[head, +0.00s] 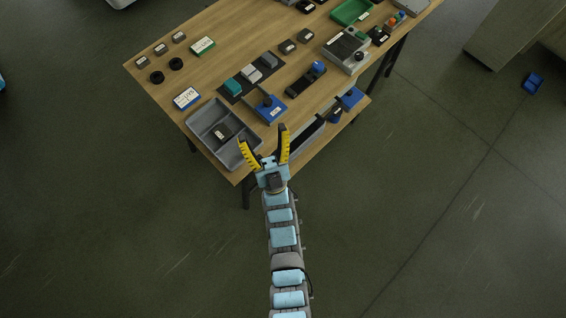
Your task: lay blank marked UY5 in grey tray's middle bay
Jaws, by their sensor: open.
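The grey tray (205,116) lies at the table's near left corner. A dark block with a white label (222,133) lies in it, around its middle; the label is too small to read. Several small grey labelled blocks lie elsewhere: three at the far left, one of them here (160,49), and two near the table's middle, one of them here (287,46). I cannot tell which block bears UY5. My gripper (262,136) is open and appears empty, with yellow-lined fingers spread over the tray's right edge. It hides part of the tray's right side.
A blue-edged label card (187,98) and a blue fixture with a black knob (269,107) stand close to the tray. Beyond are a dark mat with teal and grey blocks (250,74), a grey device (346,50) and two black rings (176,64). Bare wood lies between.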

